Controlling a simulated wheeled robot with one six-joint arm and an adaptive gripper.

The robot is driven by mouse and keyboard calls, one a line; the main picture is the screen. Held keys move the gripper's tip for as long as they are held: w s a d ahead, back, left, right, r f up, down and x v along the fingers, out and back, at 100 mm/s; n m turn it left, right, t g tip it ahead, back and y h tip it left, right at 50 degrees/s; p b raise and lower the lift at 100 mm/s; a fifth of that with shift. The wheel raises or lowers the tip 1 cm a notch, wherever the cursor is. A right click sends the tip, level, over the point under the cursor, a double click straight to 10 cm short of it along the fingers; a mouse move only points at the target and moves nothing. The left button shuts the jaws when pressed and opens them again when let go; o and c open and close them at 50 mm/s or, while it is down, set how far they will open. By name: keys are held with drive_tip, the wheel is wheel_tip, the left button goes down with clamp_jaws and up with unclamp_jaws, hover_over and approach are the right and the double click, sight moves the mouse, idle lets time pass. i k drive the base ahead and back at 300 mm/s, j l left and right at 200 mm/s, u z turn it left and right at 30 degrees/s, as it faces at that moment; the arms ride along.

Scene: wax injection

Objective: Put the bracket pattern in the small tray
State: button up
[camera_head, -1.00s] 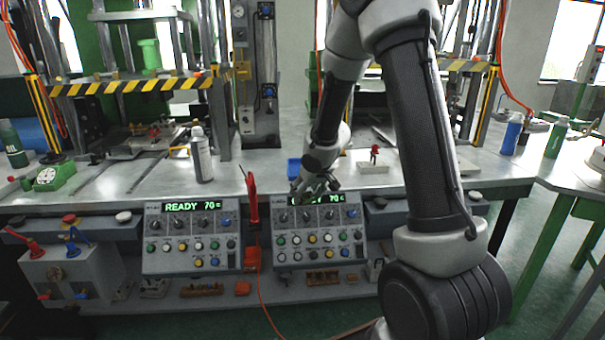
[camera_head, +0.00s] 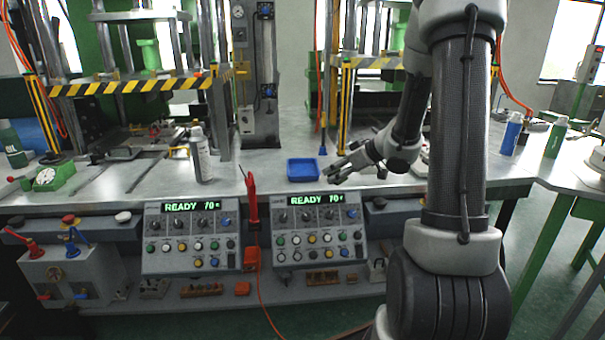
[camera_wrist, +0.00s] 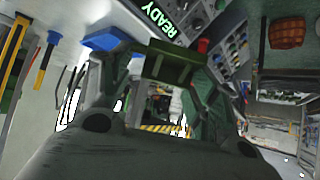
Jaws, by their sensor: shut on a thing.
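The small blue tray (camera_head: 303,169) lies on the grey bench and looks empty in the head view. Its blue side also shows at the upper left of the wrist view (camera_wrist: 103,41). My gripper (camera_head: 333,174) is just right of the tray in the head view, pointing left towards it. In the wrist view, my gripper (camera_wrist: 172,66) is shut on a dark green piece (camera_wrist: 175,60), which I take to be the bracket pattern. The piece is held across the fingertips, and part of it is hidden by the fingers. It is too small to make out in the head view.
Two control panels reading READY (camera_head: 188,236) (camera_head: 318,230) stand along the bench front. A red upright tool (camera_head: 251,200) is between them. A striped press post (camera_head: 345,105) rises behind the tray. A spray can (camera_head: 201,155) stands at left. Blue and green bottles (camera_head: 511,135) (camera_head: 556,138) stand at right.

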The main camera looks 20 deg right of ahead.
sight(302, 171)
drive_tip(key=i, duration=1)
